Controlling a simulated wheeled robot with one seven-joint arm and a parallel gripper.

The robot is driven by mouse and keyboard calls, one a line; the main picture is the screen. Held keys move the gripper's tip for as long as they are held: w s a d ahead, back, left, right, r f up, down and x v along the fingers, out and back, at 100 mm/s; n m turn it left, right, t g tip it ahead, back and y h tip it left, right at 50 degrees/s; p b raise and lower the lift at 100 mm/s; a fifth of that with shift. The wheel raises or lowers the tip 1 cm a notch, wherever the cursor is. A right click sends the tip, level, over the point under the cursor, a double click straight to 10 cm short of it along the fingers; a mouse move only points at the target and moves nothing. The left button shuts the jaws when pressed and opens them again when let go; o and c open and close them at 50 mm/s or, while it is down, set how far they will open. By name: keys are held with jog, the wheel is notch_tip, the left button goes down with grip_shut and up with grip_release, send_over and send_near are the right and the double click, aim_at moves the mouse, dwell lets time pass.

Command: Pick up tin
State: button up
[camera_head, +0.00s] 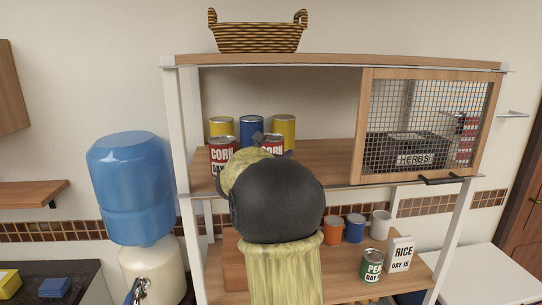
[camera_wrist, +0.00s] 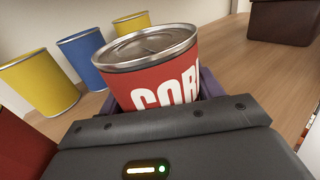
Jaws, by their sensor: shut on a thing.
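A red corn tin (camera_wrist: 160,78) with a silver lid sits between the jaws of my gripper (camera_wrist: 155,100) in the wrist view. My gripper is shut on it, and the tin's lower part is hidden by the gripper. In the head view the same corn tin (camera_head: 271,145) shows just past my gripper (camera_head: 265,142), mostly covered by my arm. A second red corn tin (camera_head: 222,154) stands to its left on the upper shelf. Whether the held tin touches the shelf is hidden.
Behind stand a yellow tin (camera_head: 221,126), a blue tin (camera_head: 251,128) and another yellow tin (camera_head: 283,129). A mesh door (camera_head: 425,118) covers the shelf's right side, with a herbs box (camera_head: 413,150) behind it. The shelf board (camera_head: 325,155) is clear between tins and door.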

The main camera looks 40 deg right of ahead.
aim_at(274, 135)
jog(key=shift+r, duration=0.1)
notch_tip(274, 135, up, 10)
jog(key=shift+f+b, duration=0.1)
jog(key=shift+b, duration=0.65)
